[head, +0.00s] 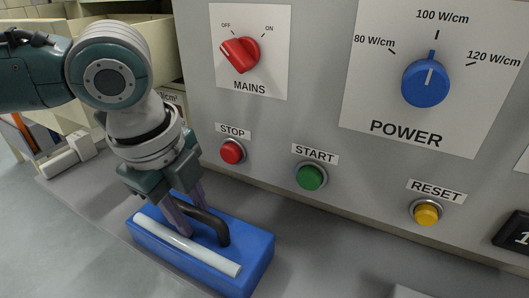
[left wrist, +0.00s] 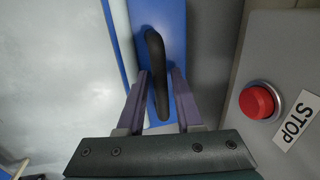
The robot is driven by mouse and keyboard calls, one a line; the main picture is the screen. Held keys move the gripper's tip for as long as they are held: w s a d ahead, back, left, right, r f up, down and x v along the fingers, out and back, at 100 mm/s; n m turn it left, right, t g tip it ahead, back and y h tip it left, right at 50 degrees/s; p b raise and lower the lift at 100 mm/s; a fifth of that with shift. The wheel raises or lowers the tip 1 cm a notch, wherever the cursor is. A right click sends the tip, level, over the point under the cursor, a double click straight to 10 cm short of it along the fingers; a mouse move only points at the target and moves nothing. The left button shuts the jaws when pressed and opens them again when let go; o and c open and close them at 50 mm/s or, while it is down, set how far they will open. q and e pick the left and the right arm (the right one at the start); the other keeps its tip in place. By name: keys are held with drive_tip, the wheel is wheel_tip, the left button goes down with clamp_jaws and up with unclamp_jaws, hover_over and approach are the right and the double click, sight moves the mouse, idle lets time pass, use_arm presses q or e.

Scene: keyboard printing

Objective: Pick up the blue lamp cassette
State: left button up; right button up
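The blue lamp cassette (head: 246,258) is a blue box with a white tube (head: 187,244) along its top and a black arched handle (head: 222,226). It lies on the grey surface below the control panel. My left gripper (head: 188,212) reaches down over it. In the left wrist view the two purple fingers of my left gripper (left wrist: 160,85) stand apart on either side of the black handle (left wrist: 156,60), with small gaps to it. The blue cassette top (left wrist: 172,22) shows beneath. My right gripper is in neither view.
The panel has a red MAINS knob (head: 240,54), a blue POWER knob (head: 425,83), and STOP (head: 232,151), START (head: 311,176) and RESET (head: 426,212) buttons. It rises close behind the cassette. White pieces (head: 62,163) lie at the left. The surface in front is bare.

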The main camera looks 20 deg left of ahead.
use_arm(q)
clamp_jaws()
drive_tip(key=shift+r, duration=0.1)
idle(1.2)
